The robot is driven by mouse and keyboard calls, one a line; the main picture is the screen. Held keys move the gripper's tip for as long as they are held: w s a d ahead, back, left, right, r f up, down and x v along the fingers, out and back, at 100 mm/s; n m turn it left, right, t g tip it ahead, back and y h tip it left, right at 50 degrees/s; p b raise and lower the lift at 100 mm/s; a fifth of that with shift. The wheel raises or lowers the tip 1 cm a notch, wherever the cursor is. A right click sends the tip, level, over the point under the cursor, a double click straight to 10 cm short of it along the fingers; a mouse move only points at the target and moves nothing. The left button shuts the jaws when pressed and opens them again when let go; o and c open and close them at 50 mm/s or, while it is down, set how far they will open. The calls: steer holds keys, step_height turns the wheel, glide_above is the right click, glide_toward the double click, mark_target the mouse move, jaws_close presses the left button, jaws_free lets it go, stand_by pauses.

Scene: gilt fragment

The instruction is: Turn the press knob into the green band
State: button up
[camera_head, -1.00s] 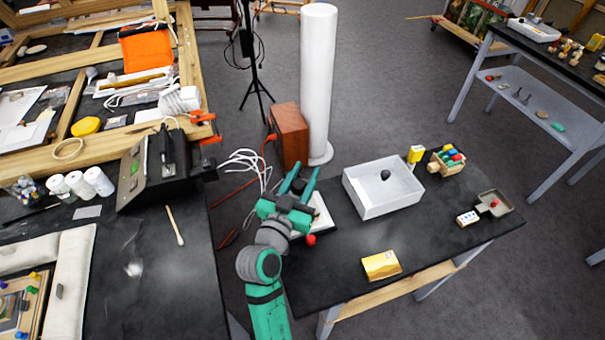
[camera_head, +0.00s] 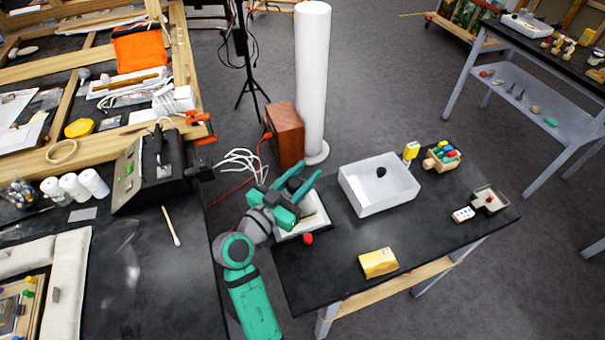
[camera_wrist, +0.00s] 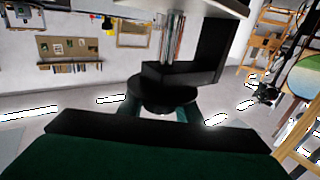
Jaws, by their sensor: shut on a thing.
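In the wrist view a black round disc (camera_wrist: 162,98), which looks like the press knob, sits at the end of a black bracket and shiny metal post (camera_wrist: 172,40). My gripper (camera_wrist: 160,112) is shut on it, with one green finger at each side. In the head view my gripper (camera_head: 308,172) is over the left end of the right-hand table, above a small pale-topped device (camera_head: 316,216) with a red ball (camera_head: 308,239) at its front. The arm and fingers hide much of that device. I cannot make out a green band on the knob or press.
A white open box (camera_head: 358,197) with a dark lump stands right of my gripper. A yellow box (camera_head: 378,263) lies at the table's front. A wooden box (camera_head: 286,135) and white column (camera_head: 313,80) stand behind. Bare tabletop (camera_head: 335,245) lies between the device and yellow box.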

mark_target(291, 191)
steer(key=o, duration=1.1)
steer(key=shift+w, duration=0.1)
steer(key=shift+s, duration=0.3)
steer(key=v, duration=1)
steer(key=shift+a, duration=0.45)
steer(key=shift+s+d, duration=0.1)
steer(key=shift+d, duration=0.25)
